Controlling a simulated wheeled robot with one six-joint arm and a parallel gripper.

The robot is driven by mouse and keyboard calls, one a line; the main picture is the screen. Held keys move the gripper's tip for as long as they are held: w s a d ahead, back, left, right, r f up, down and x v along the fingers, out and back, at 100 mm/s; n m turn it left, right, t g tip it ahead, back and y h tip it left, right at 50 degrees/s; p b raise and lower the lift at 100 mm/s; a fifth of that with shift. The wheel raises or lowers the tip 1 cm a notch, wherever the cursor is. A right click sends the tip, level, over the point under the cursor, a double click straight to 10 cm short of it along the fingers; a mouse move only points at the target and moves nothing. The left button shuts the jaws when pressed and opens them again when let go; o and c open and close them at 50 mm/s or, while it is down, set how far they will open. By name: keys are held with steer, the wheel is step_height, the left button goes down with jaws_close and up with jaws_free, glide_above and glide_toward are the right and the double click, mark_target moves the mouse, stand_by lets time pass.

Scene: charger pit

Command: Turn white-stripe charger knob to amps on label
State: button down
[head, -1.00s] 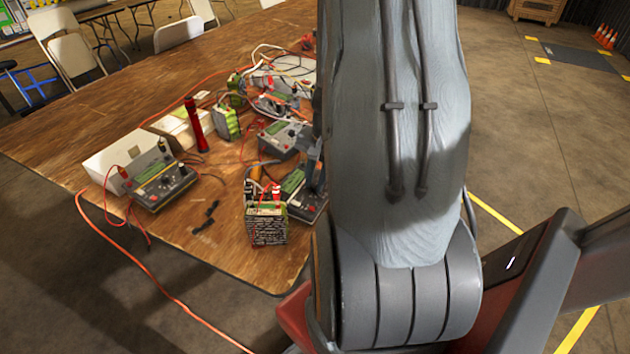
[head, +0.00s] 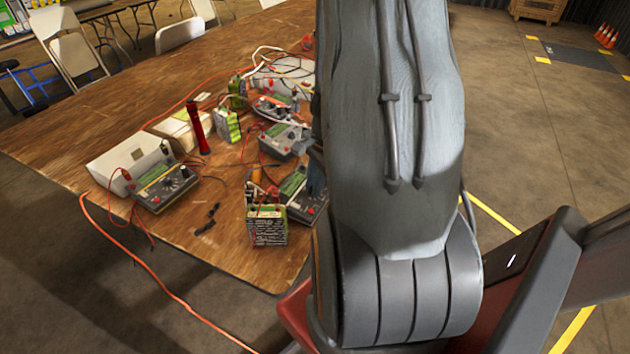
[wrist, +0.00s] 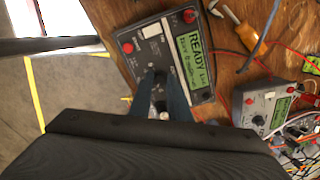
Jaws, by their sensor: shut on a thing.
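The charger under my gripper (wrist: 158,78) is a dark grey box (wrist: 133,64) with a green screen (wrist: 194,62) reading READY; its smaller line is hard to read. In the head view this charger (head: 312,205) is partly behind my arm. A green-topped battery pack (head: 268,232) with a printed label stands beside it; the label is too small to read.
Other chargers stand farther back (head: 283,139) and at left (head: 165,187), the latter beside a white box (head: 128,160). A red cylinder (head: 198,130) stands among them. Loose cables and an orange-handled tool (wrist: 246,36) lie nearby. The table's (head: 90,120) left part is clear.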

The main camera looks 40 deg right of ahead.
steer(key=m+p, duration=0.3)
steer(key=m, duration=0.3)
steer(key=shift+r, duration=0.1)
steer(key=m+p, duration=0.2)
steer(key=m, duration=0.4)
steer(key=shift+p, duration=0.4)
steer(key=shift+m, duration=0.4)
steer(key=c, duration=1.7)
jaws_free()
steer(key=shift+o, duration=0.2)
step_height(320, 180, up, 8)
steer(key=s+p, duration=0.1)
steer(key=p, duration=0.2)
steer(key=shift+d+f+p, duration=0.25)
steer(key=shift+p, duration=0.15)
steer(key=shift+a, duration=0.1)
